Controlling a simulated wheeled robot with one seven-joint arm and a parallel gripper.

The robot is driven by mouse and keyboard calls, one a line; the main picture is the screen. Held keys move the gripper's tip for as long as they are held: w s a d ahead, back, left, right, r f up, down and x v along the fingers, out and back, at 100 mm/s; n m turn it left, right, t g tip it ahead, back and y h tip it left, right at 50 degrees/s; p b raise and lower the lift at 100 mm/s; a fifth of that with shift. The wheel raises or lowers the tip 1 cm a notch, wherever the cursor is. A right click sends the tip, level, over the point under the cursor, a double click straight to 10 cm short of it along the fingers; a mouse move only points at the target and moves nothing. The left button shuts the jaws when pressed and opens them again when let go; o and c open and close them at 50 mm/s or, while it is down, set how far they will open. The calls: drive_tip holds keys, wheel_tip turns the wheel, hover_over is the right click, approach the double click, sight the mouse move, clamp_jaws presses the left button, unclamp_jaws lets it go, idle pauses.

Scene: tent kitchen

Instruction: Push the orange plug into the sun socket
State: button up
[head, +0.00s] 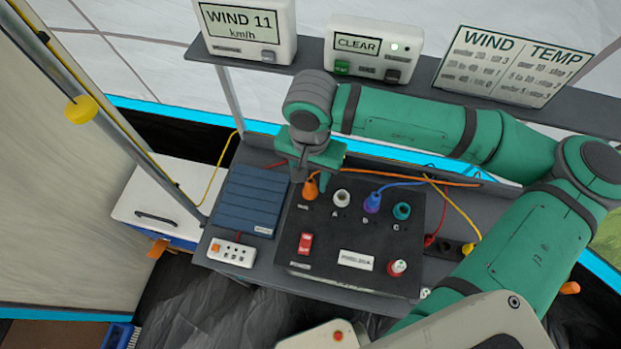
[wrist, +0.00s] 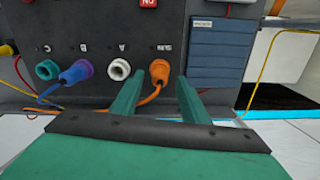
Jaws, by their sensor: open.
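The orange plug (head: 310,188) stands at the leftmost socket position of the black panel box (head: 345,225) in the head view. In the wrist view the orange plug (wrist: 159,74) sits at the position labelled SUN, with its orange cable trailing from it. The plug covers the sun socket, so I cannot tell how deep it sits. My gripper (head: 306,178) is right at the plug in the head view, behind and above it. In the wrist view my gripper (wrist: 158,80) is open, its two green fingers apart with the plug showing between their tips; no grip shows.
A blue ribbed block (head: 249,201) lies left; a display shelf (head: 310,68) runs behind.

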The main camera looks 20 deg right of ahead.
wheel_tip(320, 180, up, 9)
drive_tip(key=shift+f, duration=0.15)
idle(0.4)
